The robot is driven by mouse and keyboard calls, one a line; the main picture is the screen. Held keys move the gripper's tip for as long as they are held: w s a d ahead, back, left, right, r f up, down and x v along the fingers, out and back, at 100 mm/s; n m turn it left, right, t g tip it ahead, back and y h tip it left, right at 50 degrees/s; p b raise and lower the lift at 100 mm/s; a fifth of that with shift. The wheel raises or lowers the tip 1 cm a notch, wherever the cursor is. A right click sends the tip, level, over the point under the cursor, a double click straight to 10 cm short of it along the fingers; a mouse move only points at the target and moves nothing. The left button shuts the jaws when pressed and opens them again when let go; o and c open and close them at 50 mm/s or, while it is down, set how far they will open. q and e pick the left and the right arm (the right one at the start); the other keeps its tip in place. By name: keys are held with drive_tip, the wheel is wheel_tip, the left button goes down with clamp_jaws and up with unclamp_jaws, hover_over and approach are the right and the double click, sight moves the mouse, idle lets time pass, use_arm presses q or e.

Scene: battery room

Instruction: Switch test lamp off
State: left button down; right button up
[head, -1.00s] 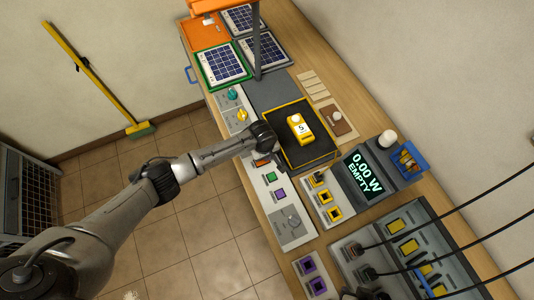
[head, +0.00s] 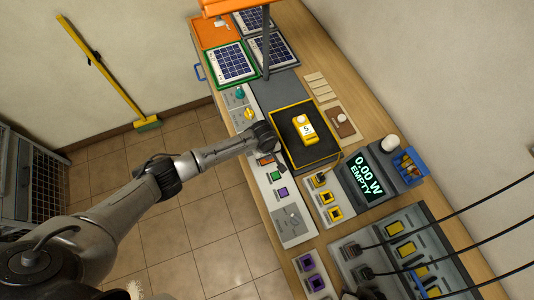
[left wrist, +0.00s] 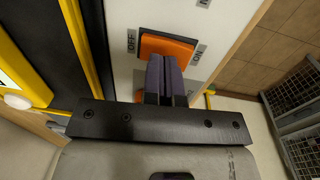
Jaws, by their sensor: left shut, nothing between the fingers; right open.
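The orange rocker switch (left wrist: 168,50) sits on a pale panel between the labels OFF and ON. In the head view, part of the switch (head: 264,159) shows beside my left gripper (head: 268,146). My left gripper is shut and empty. In the left wrist view its fingers (left wrist: 166,78) lie over the rocker and hide part of it; I cannot tell whether they touch. The lamp's orange hood (head: 228,6) stands on a grey post (head: 266,45) above the solar panels; no glow shows. My right gripper (head: 368,293) is barely visible at the bottom edge, open.
A black tray with a yellow rim (head: 311,164) holds a yellow block (head: 304,129) beside my left gripper. The meter (head: 368,177) reads 0.00 W EMPTY. Green (head: 274,176) and purple (head: 283,193) buttons share the switch's panel. Black cables cross the right side.

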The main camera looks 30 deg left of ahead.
use_arm(q)
wheel_tip(320, 180, up, 4)
drive_tip(key=p, duration=0.3)
drive_tip(key=shift+w+d+f+p, duration=0.1)
drive_tip(key=shift+w+d+p, duration=0.05)
drive_tip(key=shift+p, duration=0.2)
drive_tip(key=shift+w+d+r, duration=0.1)
drive_tip(key=shift+r, duration=0.25)
wheel_tip(320, 180, up, 9)
drive_tip(key=w, duration=0.1)
drive_tip(key=shift+d, duration=0.35)
